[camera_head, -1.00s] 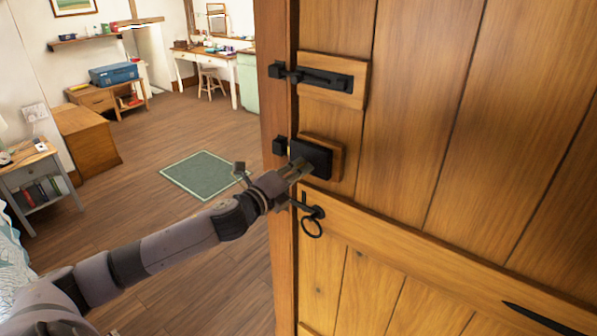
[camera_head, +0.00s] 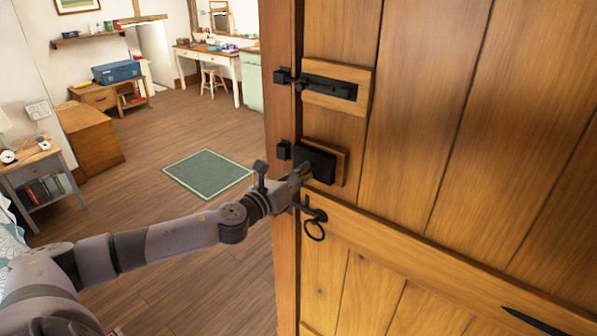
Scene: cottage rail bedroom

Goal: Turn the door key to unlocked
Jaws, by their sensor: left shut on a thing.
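My left gripper (camera_head: 302,173) reaches in from the left to the left part of this lock box. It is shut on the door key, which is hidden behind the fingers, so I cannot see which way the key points.
A black bolt (camera_head: 329,84) is above the lock box. A black latch with a ring handle (camera_head: 315,230) is just below my gripper. The door frame edge (camera_head: 284,250) is close. Open floor with a green rug (camera_head: 208,173) lies to the left.

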